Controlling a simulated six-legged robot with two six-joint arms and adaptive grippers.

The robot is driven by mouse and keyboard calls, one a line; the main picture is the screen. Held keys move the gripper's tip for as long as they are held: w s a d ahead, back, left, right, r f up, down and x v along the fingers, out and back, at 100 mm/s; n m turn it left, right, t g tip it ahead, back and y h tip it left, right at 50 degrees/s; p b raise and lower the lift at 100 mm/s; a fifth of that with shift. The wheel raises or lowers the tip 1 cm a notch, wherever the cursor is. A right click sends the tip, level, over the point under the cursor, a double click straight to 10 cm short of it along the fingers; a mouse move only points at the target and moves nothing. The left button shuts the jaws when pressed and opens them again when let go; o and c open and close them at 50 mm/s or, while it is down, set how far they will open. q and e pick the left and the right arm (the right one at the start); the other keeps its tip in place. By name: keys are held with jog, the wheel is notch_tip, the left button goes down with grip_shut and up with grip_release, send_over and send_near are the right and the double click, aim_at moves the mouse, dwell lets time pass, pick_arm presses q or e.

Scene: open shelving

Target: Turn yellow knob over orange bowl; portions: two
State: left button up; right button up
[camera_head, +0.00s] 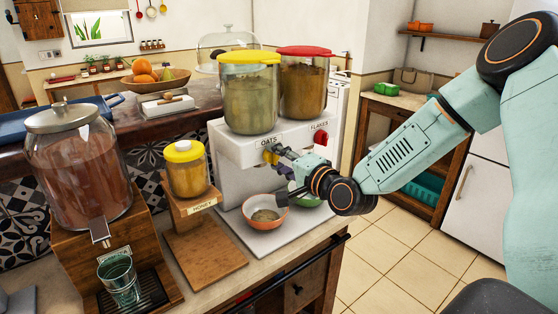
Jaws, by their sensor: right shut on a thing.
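The yellow knob (268,155) sits on the front of the white dispenser, below the yellow-lidded container labelled OATS (250,98). My right gripper (280,159) reaches in from the right and is shut on the yellow knob, partly covering it. The orange bowl (248,207) stands on the white base below the knob and holds a small heap of beige-brown contents. My left gripper is not in view.
The red-lidded container (303,86) marked FLAKES has a red knob (321,137). A green bowl (316,202) stands below it, partly hidden by my gripper. A honey jar (186,174) on a wooden stand and a large drink dispenser (78,170) stand to the left.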

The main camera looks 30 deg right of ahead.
jog(key=shift+r, duration=0.1)
jog(key=o, duration=1.2)
jog(key=shift+c, duration=0.2)
